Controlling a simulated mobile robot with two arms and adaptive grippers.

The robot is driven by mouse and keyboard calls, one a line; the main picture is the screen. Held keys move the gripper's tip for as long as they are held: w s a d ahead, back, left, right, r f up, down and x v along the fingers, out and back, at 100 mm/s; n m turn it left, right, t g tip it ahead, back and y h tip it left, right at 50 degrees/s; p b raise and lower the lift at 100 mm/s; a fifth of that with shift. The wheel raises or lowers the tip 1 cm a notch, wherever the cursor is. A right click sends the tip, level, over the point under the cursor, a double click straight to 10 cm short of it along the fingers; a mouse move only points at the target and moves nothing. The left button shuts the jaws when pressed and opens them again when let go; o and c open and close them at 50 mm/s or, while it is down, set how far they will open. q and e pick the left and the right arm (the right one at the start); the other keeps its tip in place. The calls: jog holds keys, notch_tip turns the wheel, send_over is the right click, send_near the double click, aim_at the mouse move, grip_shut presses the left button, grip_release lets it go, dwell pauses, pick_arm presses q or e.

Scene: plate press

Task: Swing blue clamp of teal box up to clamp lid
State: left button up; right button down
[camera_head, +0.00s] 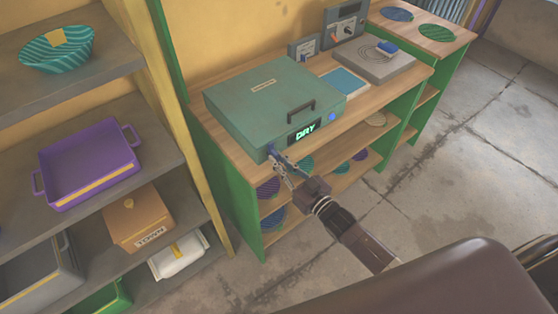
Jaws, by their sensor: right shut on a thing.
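The teal box (262,94) stands on the wooden bench top with its lid down. Its front carries a dark handle and a panel that reads DRY (305,130). The blue clamp (271,149) is at the front left corner of the box, small and partly hidden by the fingers. My right gripper (281,161) is at that corner, shut on the blue clamp. A small blue part (333,117) shows at the front right of the box. My left gripper is not in view.
Shelves at left hold a purple tray (88,166), an orange box (140,218) and a teal bowl (58,49). The floor at right is clear.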

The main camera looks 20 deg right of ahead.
jog(key=c, duration=2)
grip_release()
jog(key=v, duration=1.2)
jog(key=s+d+f+m+g+h, duration=0.1)
jog(key=s+f+g+h, duration=0.2)
jog(key=f, duration=0.7)
jog(key=s+d+f+g+b, duration=0.1)
jog(key=s+d+f+g, duration=0.1)
jog(key=s+f, duration=0.6)
jog(key=s+d+f+m+g+h, duration=0.1)
jog(key=s+f+g+h, duration=0.15)
jog(key=f, duration=1.05)
jog(key=s+f+g, duration=0.2)
jog(key=s+f, duration=0.3)
jog(key=s, duration=0.3)
jog(key=s+a+f+g, duration=0.1)
jog(key=s+f+g, duration=0.2)
jog(key=s, duration=0.6)
jog(key=s+a+f+g+b, duration=0.1)
jog(key=s+f+g, duration=0.2)
jog(key=s+f, duration=0.3)
jog(key=shift+s+f+n+g+h, duration=0.15)
jog(key=shift+s+f+h, duration=0.05)
jog(key=shift+s, duration=0.45)
jog(key=shift+s+f+n+g+h, duration=0.1)
jog(key=shift+s+f+n+h, duration=0.05)
jog(key=shift+s, duration=0.45)
